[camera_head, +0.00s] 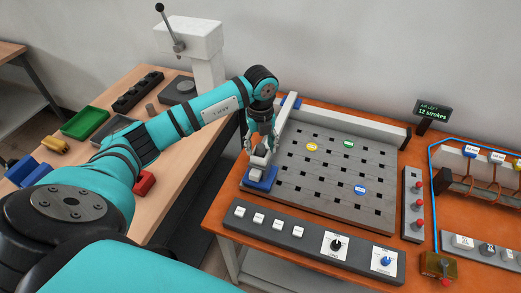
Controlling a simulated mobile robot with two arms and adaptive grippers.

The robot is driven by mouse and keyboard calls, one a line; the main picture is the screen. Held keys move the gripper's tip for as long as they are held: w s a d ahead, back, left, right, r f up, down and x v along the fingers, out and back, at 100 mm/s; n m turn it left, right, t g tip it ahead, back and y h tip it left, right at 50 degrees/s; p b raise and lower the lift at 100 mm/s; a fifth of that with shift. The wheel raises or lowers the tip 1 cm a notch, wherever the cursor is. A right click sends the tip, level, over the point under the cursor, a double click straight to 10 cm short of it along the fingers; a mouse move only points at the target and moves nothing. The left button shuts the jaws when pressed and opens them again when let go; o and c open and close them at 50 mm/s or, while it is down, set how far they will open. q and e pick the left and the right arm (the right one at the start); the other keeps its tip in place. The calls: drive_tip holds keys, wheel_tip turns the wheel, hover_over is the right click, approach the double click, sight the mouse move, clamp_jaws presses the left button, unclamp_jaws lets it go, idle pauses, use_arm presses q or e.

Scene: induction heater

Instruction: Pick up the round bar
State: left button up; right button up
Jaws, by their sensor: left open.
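My left arm reaches in from the left across the wooden table. My left gripper (260,146) hangs open, pointing down, at the left edge of the grey slotted plate (325,165). Just below it is a blue block with a pale grey top (259,177); I cannot tell whether the fingers touch it. No long round bar shows clearly. My right gripper is out of view.
A panel with white buttons and dials (309,244) lines the orange table's front. A red-button box (412,204) stands right of the plate. A white lever press (195,50) stands at the back. Green tray (84,122) and black block (138,91) lie left.

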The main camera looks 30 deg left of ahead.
use_arm(q)
drive_tip(key=shift+c, duration=0.3)
clamp_jaws()
drive_tip(key=shift+r, duration=0.15)
